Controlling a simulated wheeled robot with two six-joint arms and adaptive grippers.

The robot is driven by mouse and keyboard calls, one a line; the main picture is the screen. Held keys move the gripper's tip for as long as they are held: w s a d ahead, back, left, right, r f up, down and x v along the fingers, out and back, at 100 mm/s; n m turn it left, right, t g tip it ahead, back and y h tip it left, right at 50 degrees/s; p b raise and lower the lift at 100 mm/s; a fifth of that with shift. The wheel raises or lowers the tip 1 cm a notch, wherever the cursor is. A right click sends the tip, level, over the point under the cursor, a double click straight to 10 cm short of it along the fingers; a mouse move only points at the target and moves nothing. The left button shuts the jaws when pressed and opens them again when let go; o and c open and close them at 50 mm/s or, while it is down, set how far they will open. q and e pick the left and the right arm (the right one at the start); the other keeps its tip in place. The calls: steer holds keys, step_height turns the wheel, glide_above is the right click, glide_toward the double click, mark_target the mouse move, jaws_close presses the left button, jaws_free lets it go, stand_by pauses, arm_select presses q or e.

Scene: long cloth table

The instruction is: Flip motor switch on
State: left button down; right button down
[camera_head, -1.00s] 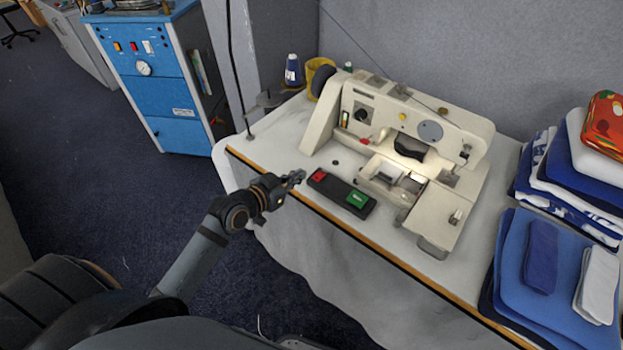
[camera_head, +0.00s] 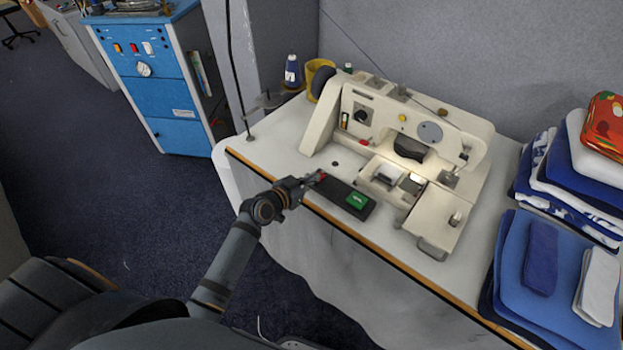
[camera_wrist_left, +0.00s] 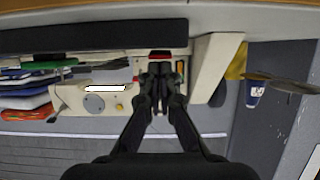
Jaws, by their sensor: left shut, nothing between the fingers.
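The motor switch is a long black box (camera_head: 340,194) on the table in front of the cream sewing machine (camera_head: 415,140). Its green button (camera_head: 357,201) is in clear view at the right end. Its red button (camera_head: 323,176) at the left end is mostly hidden by my left gripper (camera_head: 316,178). That gripper is shut and empty, with its tips at the red button; I cannot tell whether they touch it. In the left wrist view the shut fingers (camera_wrist_left: 160,70) point up the picture, below a long dark bar. My right gripper is not in view.
Folded blue and white cloths (camera_head: 545,265) are stacked at the table's right. The wooden table edge (camera_head: 400,265) runs along the front. A blue cabinet (camera_head: 150,80) stands left.

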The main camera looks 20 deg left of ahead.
arm_select(q)
steer(key=shift+s+f+b, duration=0.2)
steer(key=shift+f+b, duration=0.75)
steer(key=shift+b, duration=0.25)
steer(key=shift+r+p, duration=0.5)
steer(key=shift+p, duration=0.05)
steer(key=shift+w+r+p, duration=0.1)
steer(key=shift+r+p, duration=0.55)
steer(key=shift+r, duration=0.1)
